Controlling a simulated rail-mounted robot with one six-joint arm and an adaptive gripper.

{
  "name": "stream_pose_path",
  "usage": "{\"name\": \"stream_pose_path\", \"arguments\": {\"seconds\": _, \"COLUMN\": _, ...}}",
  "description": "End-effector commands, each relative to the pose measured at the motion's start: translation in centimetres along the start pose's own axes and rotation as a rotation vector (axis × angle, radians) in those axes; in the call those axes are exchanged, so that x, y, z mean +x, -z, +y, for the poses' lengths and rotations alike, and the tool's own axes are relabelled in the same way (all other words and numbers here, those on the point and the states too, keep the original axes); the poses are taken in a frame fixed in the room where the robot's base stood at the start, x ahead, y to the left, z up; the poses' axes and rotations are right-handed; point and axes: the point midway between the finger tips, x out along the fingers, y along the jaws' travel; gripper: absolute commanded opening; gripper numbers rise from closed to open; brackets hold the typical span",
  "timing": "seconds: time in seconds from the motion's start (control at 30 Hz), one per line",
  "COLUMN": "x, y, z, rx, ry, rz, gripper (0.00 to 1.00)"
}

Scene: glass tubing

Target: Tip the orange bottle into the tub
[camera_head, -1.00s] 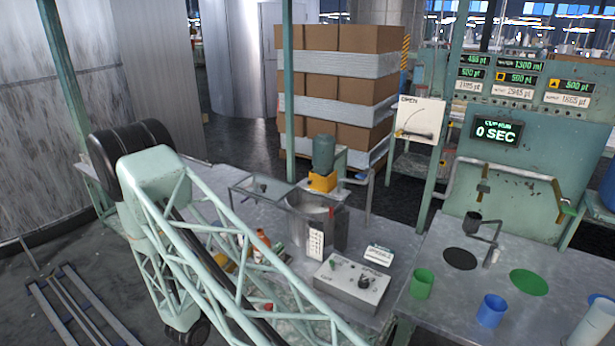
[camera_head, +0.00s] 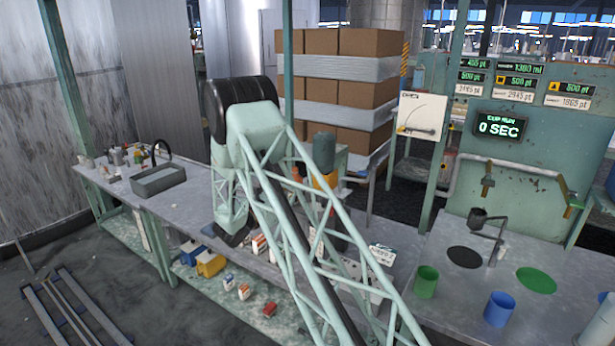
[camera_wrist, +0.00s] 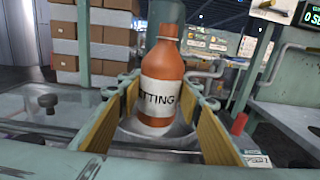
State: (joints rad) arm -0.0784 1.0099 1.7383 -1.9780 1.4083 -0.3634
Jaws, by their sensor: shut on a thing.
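An orange bottle (camera_wrist: 162,65) with a white label reading "ETTING" stands upright between the yellow-padded fingers of my gripper (camera_wrist: 162,95) in the wrist view. The gripper is shut on it. A round metal tub (camera_wrist: 185,142) shows below and behind the bottle's base; I cannot tell the exact gap between them. In the head view my arm's lattice hides most of the tub and gripper.
A grey rectangular basin (camera_head: 158,181) stands on the left bench. Small bottles and boxes (camera_head: 243,291) lie on the lower shelf. A green cup (camera_head: 426,281) and blue cup (camera_head: 498,309) stand on the right bench. Stacked cartons (camera_head: 365,95) are behind.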

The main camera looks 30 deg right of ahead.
Motion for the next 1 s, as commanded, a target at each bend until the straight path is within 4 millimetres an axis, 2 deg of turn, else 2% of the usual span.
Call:
{"name": "stream_pose_path", "arguments": {"seconds": 0.03, "x": 1.6, "y": -0.7, "z": -0.1, "rx": 0.005, "ry": 0.007, "rz": -0.002, "gripper": 0.2}}
{"name": "stream_pose_path", "arguments": {"seconds": 0.1, "x": 3.3, "y": -1.7, "z": -0.2, "rx": 0.005, "ry": 0.013, "rz": -0.002, "gripper": 0.2}}
{"name": "stream_pose_path", "arguments": {"seconds": 0.2, "x": 5.3, "y": -2.8, "z": -0.5, "rx": 0.004, "ry": 0.02, "rz": -0.001, "gripper": 0.2}}
{"name": "stream_pose_path", "arguments": {"seconds": 0.33, "x": 6.8, "y": -3.8, "z": -0.5, "rx": 0.002, "ry": 0.023, "rz": 0.0, "gripper": 0.2}}
{"name": "stream_pose_path", "arguments": {"seconds": 0.5, "x": 7.6, "y": -4.3, "z": -0.7, "rx": 0.001, "ry": 0.025, "rz": 0.0, "gripper": 0.2}}
{"name": "stream_pose_path", "arguments": {"seconds": 1.0, "x": 7.5, "y": -4.1, "z": -0.7, "rx": 0.001, "ry": 0.025, "rz": 0.0, "gripper": 0.2}}
